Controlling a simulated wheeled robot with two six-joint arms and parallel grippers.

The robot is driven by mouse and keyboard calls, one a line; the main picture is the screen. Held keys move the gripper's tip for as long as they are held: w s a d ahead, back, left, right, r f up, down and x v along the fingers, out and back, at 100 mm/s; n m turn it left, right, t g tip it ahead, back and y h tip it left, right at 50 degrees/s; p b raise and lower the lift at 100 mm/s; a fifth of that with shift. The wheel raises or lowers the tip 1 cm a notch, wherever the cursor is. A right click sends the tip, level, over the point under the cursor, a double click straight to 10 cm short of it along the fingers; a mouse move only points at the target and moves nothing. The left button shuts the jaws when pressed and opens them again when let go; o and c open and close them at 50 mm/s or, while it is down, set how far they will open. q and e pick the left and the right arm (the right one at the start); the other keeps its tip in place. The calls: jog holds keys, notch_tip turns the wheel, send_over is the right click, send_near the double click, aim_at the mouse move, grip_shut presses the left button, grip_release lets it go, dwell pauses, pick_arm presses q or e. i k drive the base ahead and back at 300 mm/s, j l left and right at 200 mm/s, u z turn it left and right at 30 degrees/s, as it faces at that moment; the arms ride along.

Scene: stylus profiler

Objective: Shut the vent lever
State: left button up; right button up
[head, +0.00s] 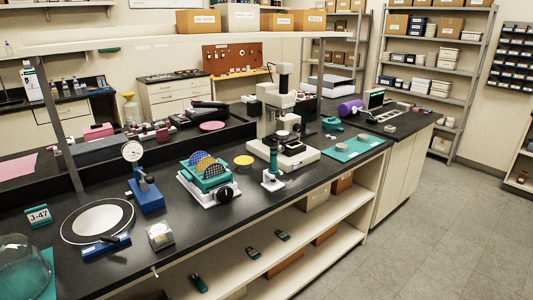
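No part is clearly labelled as the vent lever. A round black plate with a white disc (98,220) lies at the front left of the dark bench. A blue block with a short dark handle (103,244) sits at its front edge and may be the vent lever; whether it is open or shut is too small to tell. The white profiler-like instrument (286,150) stands on the bench at the centre. A small teal and white fixture (271,180) stands before it. Neither of my grippers shows in the head view.
A blue dial-gauge stand (146,190) stands behind the plate. A teal rack of colored discs (207,172) is to its right. A small clear-topped box (159,236) sits near the front edge. A clear dome (22,268) is at far left. A teal mat (352,147) lies right.

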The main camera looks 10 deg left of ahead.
aim_at(105, 239)
jog(key=u, duration=1.5)
jog(key=k+l+u, duration=0.1)
jog(key=l+u, duration=0.15)
